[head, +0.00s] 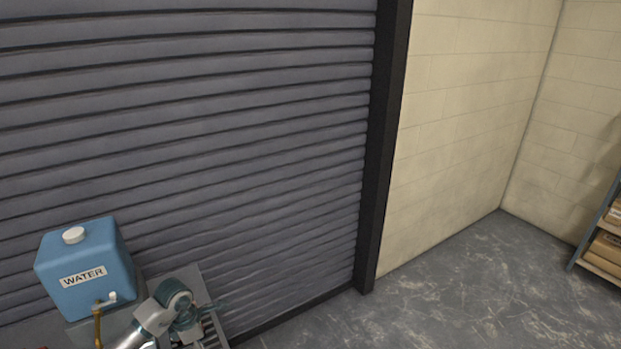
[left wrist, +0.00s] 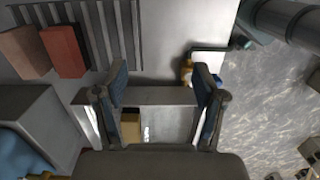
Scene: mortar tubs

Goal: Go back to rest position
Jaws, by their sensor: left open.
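My left gripper (left wrist: 163,80) shows in the left wrist view with its two fingers spread apart. Nothing is held between them. Part of my arm is at the bottom of the head view, right of the blue water tank; the fingers cannot be made out clearly there. The gripper points at a grey metal worktop (left wrist: 165,30). My right gripper is in neither view.
The blue water tank (head: 85,265) with a tap stands at lower left before a grey roller shutter (head: 190,120). A red brick (left wrist: 64,52) and a brownish brick (left wrist: 25,52) lie by a ribbed rack. A shelf (head: 600,245) stands far right; the floor (head: 470,290) between is clear.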

